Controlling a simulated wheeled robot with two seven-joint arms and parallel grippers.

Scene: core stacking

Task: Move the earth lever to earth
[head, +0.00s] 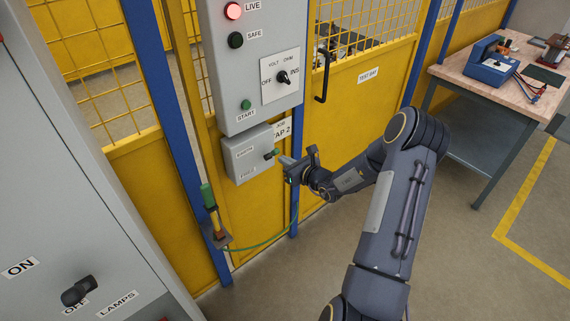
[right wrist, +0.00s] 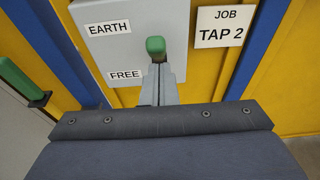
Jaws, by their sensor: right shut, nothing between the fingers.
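The earth lever (right wrist: 155,46) has a green knob and sits on a small grey box (head: 240,161) with EARTH and FREE labels. In the head view its knob (head: 271,153) stands out at the box's right side. In the right wrist view the knob shows at a height between EARTH, above, and FREE, below. My right gripper (head: 283,159) is shut and empty, its fingertips close to the knob from the right and below. In the right wrist view the fingertips (right wrist: 157,72) lie just under the knob; whether they touch cannot be told. My left gripper is out of view.
A grey panel (head: 232,75) with a lit red LIVE lamp hangs above the box. A green-handled rod (head: 208,196) with a green cable stands at lower left. A yellow gate (head: 345,105) with a black handle and a workbench (head: 460,65) are to the right.

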